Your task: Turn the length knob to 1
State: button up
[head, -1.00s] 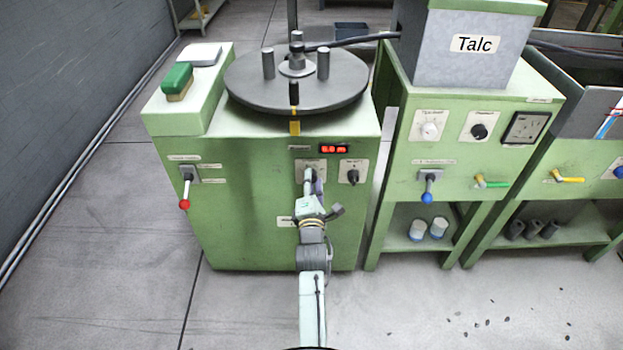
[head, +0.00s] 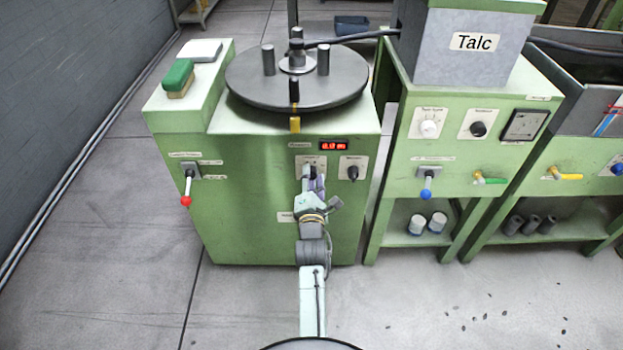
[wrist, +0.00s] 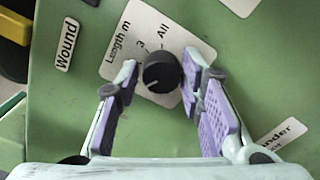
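The length knob (wrist: 161,73) is round and black, on a white plate (wrist: 135,35) reading "Length m", with "3" and "All" legible. A pale line on the knob points toward its lower left; the "1" mark cannot be made out. My gripper (wrist: 159,72) is open, with its purple-padded fingers on either side of the knob. A gap shows at the left finger; the right fingertip is close to the knob, and contact cannot be told. In the head view, my gripper (head: 313,180) is at the green machine's front and largely hides the knob.
A second black knob (head: 352,172) sits just right of the length plate. A red digital display (head: 334,146) is above, its digits blurred. A red-tipped lever (head: 186,188) is at the left. The round turntable (head: 340,90) is on top.

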jog(key=shift+o, duration=1.3)
jog(key=shift+f, duration=0.1)
jog(key=shift+s, duration=0.15)
jog(key=s, duration=0.7)
jog(key=shift+s, duration=0.15)
